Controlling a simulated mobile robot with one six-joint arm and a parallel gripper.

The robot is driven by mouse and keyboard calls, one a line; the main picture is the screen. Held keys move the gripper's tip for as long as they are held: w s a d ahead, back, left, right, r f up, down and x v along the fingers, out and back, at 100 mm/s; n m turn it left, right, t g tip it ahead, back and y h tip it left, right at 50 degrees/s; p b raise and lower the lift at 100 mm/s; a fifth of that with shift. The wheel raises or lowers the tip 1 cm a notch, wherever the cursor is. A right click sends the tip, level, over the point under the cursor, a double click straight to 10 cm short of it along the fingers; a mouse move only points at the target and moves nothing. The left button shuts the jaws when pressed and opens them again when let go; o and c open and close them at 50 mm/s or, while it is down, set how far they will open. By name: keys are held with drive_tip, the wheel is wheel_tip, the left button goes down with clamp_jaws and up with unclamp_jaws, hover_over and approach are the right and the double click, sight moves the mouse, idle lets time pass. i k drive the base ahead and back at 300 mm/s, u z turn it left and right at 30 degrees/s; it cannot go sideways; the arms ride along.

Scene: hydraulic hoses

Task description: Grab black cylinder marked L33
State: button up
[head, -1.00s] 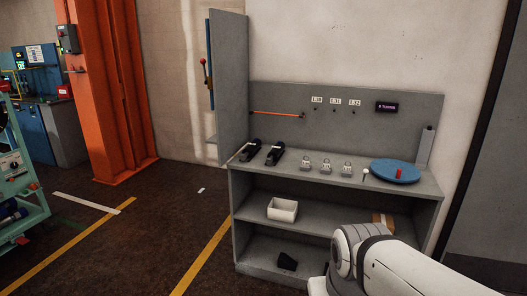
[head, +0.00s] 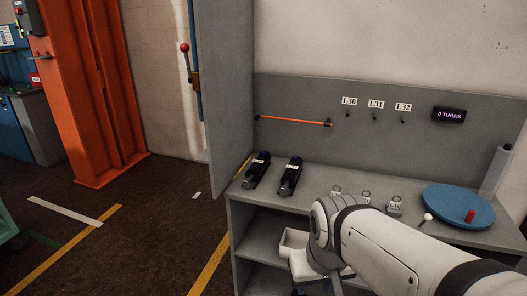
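Two black cylinders lie side by side on the left part of the grey bench top, the left one (head: 257,171) and the right one (head: 290,177). Each carries a small white label, too small to read, so I cannot tell which is L33. My arm reaches in from the lower right, in front of the bench. Its gripper end is not clearly visible at the bottom edge.
A blue disc (head: 450,203) with a red peg (head: 470,216) sits on the bench's right. Small clear fittings (head: 395,205) stand mid-bench, partly behind my arm. An orange rod (head: 293,121) hangs on the back panel. A tall grey panel (head: 227,90) rises at the left.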

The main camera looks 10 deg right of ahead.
sight(288, 180)
drive_tip(key=z, duration=0.1)
drive_tip(key=i, duration=1.35)
drive_tip(key=z, duration=0.2)
